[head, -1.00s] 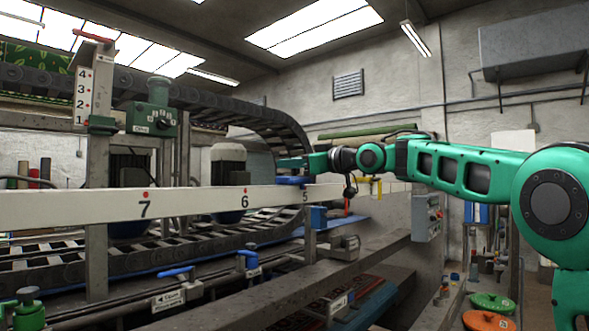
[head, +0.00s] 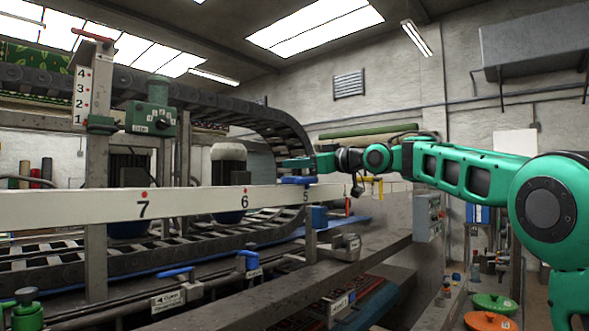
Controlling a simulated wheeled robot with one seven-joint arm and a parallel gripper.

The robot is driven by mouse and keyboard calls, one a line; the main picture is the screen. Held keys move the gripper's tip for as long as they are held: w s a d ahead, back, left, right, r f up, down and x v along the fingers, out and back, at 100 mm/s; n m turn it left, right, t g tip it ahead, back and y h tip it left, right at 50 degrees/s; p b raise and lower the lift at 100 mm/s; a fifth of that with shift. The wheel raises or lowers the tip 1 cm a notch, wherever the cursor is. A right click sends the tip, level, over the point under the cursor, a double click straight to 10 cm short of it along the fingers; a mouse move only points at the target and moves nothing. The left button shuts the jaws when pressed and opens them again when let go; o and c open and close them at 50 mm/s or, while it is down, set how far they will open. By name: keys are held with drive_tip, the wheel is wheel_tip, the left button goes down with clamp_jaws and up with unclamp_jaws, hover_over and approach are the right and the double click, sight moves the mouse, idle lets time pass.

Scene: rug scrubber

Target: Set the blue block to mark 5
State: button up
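A flat blue block (head: 297,180) sits on the top edge of the long white numbered rail (head: 180,201), just above the printed 5 (head: 306,196). The block's middle appears slightly left of the numeral. My gripper (head: 294,163) is a small green shape just above and behind the block as seen from the head. I cannot tell whether it touches the block or whether its fingers are apart.
Marks 6 and 7 with red dots lie left along the rail. A second blue box (head: 319,217) shows below the rail near 5. A dark curved cable chain (head: 275,122) stands behind my gripper. Blue-handled valves (head: 176,272) line the lower frame.

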drive_tip(key=shift+s, duration=0.1)
drive_tip(key=v, duration=1)
drive_tip(key=shift+d, duration=0.25)
drive_tip(key=shift+s, duration=0.1)
